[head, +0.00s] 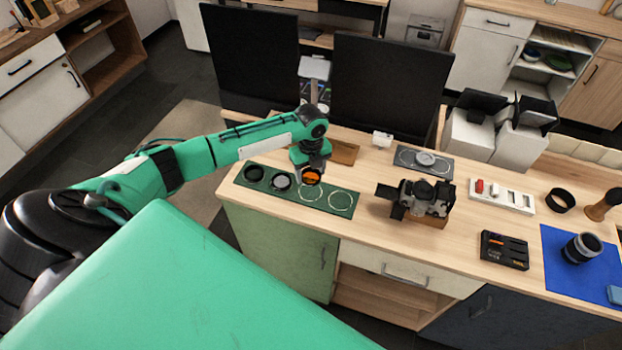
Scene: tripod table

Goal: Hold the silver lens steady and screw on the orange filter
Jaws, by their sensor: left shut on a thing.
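The orange filter (312,179) is a dark ring with orange glass, over the third marked circle of the green mat (263,193). My left gripper (311,170) comes down on it from above and is shut on it. I cannot tell whether the filter still touches the mat. The silver lens (425,159) sits on a dark grey mat (443,172) at the back, right of my left gripper and apart from it. My right gripper is out of view.
A black camera (425,196) stands mid-table. To its right are a white block strip (513,199), a black tray (504,250), a dark ring (560,200) and a black lens (581,247) on a blue mat (562,274).

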